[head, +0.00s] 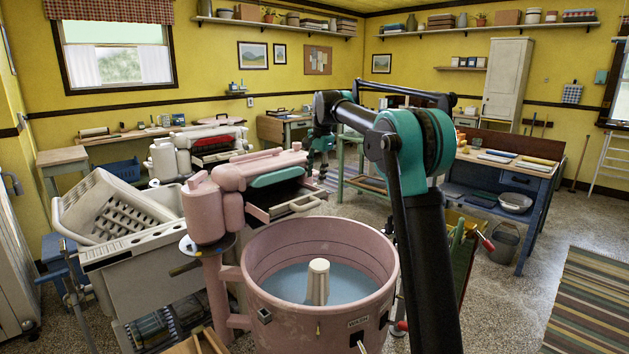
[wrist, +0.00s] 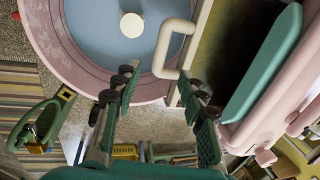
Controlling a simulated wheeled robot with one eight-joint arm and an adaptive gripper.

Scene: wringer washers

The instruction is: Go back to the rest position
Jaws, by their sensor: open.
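My gripper (wrist: 158,75) is open and empty in the wrist view, with its two dark ribbed fingers spread apart. A cream bar handle (wrist: 172,42) on the edge of a dark-bottomed tray lies just past the fingertips; I cannot tell whether they touch it. In the head view my gripper (head: 321,158) hangs from the bent arm, partly hidden, behind the pink wringer washer. The pink wringer head (head: 268,165) has a teal bar, and its tray (head: 285,208) sticks out over the tub.
The pink tub (head: 325,240) holds blue water and a cream agitator (head: 318,281). A grey sink with a cream basket (head: 110,205) stands left. A blue workbench (head: 500,190) and a grey bucket (head: 503,243) stand right.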

